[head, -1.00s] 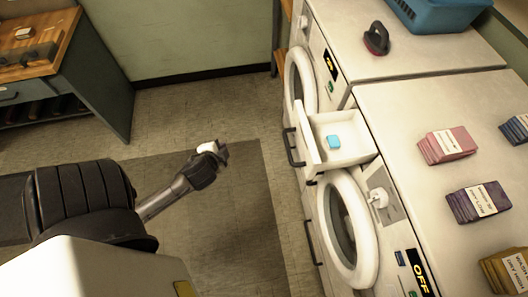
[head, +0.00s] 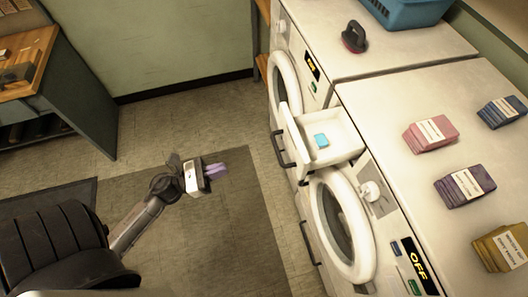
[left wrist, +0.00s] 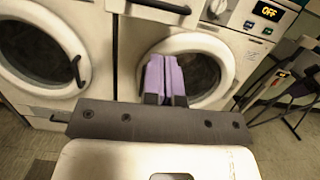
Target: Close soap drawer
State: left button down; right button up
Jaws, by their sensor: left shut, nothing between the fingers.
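The soap drawer (head: 343,143) is pulled out of the front of the nearer white washing machine (head: 372,184). A light blue tablet (head: 321,140) lies in it. The drawer's black handle (head: 281,149) is on its front face. In the left wrist view, a white front with a dark handle (left wrist: 160,5) shows at the top edge and appears to be the drawer. My left gripper (head: 217,171) is left of the drawer, apart from it, its purple fingers pointing toward the machines. The fingers (left wrist: 165,80) are together and empty. My right gripper is not in view.
The round washer door (head: 343,225) is below the drawer. A second machine stands behind it with a dark red-handled object (head: 354,37) and a blue basket (head: 408,12) on top. Card stacks (head: 431,133) lie on the nearer top. Floor between gripper and machines is clear.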

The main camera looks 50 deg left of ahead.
pick_arm(q)
jog(key=p+x, duration=0.5)
jog(key=x, duration=0.9)
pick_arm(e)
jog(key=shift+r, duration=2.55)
